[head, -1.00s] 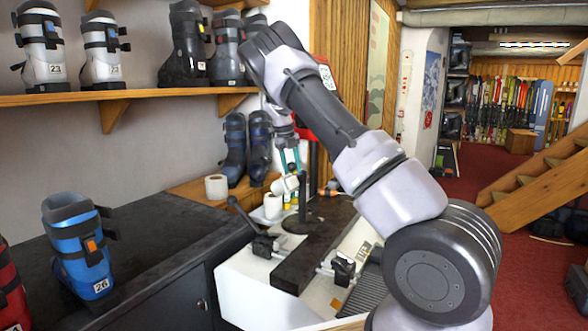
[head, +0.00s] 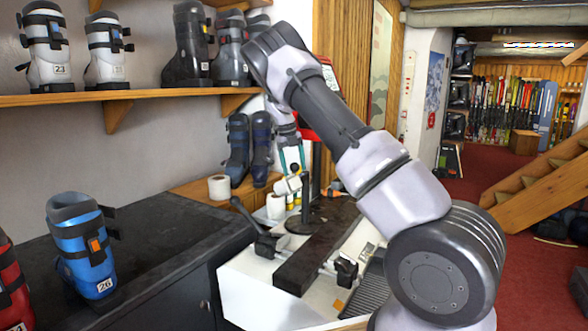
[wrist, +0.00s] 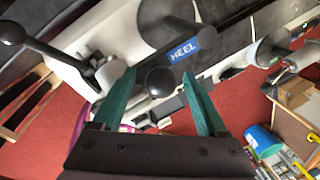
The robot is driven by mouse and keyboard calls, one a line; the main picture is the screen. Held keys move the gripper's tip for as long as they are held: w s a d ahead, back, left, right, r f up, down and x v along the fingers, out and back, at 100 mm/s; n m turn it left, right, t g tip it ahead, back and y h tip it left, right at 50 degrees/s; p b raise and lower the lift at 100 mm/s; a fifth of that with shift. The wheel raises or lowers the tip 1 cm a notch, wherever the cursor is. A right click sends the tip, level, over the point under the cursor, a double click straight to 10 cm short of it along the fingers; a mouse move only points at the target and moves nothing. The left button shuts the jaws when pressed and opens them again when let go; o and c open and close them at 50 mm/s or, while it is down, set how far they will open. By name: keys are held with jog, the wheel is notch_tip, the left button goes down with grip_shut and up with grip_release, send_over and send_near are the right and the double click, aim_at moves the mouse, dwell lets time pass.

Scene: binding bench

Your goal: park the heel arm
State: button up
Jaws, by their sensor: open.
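My gripper (head: 293,172) hangs over the back of the white binding bench (head: 240,285) in the head view. In the wrist view my gripper (wrist: 158,74) has its two teal fingers apart, one on each side of a black ball knob (wrist: 160,82). A gap shows between the knob and each finger. The knob seems to top the heel arm, beside a blue HEEL label (wrist: 185,50) on a dark part. The rest of the arm below the knob is mostly hidden.
A long black lever (wrist: 50,52) with a ball end stands left in the wrist view. A dark bar (head: 315,252) with black clamps crosses the bench. A blue boot (head: 80,245) stands on the dark counter (head: 165,240). A boot shelf (head: 60,100) is at upper left.

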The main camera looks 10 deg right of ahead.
notch_tip(320, 180, up, 10)
jog(key=a, duration=0.2)
jog(key=shift+s, duration=0.2)
jog(key=s+d+r+n+t+y, duration=0.1)
jog(key=s+d+r+n+y, duration=0.1)
jog(key=s+r+n, duration=0.4)
jog(key=s+d+r+n+t+y, duration=0.15)
jog(key=s+n, duration=0.25)
jog(key=s, duration=0.4)
jog(key=s+d+r+n+y, duration=0.2)
jog(key=s+r+n, duration=0.2)
jog(key=s, duration=0.3)
jog(key=s+a+n+t, duration=0.2)
jog(key=s+n, duration=0.6)
jog(key=s, duration=0.3)
jog(key=s+a+f+n+t+h, duration=0.1)
jog(key=s+a+n+t, duration=0.1)
jog(key=s+n, duration=0.6)
jog(key=s, duration=0.2)
jog(key=shift+s+f, duration=0.15)
jog(key=shift+s, duration=0.25)
jog(key=shift+d, duration=0.15)
